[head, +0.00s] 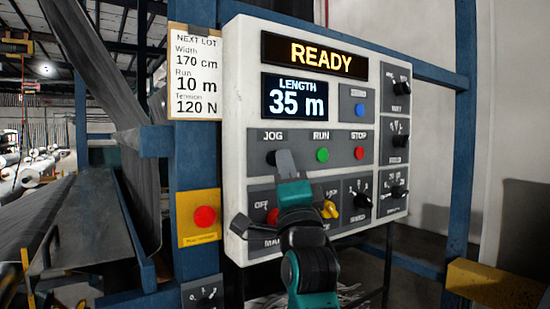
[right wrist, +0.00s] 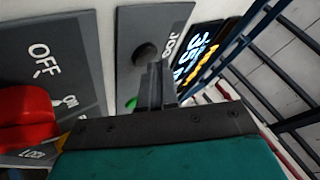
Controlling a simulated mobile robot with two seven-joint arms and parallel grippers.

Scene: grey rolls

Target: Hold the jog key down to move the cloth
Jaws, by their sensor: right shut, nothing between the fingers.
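The jog key (head: 271,158) is a black round button under the JOG label on the white control panel (head: 240,90). In the right wrist view the jog key (right wrist: 145,54) shows just beyond my fingertips. My right gripper (head: 285,160) is shut and empty, its grey fingers in front of the panel at the key's right edge. I cannot tell whether the fingertips touch the key. The display (head: 315,54) reads READY and the length display (head: 295,97) reads 35 m. Grey cloth (head: 95,65) runs down at the left. My left gripper is not in view.
A green run button (head: 322,155) and red stop button (head: 359,153) sit right of the jog key. Below are a red switch (right wrist: 25,115) and a yellow knob (head: 329,210). A red emergency button (head: 204,217) and a lot card (head: 195,75) reading 10 m are at left.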

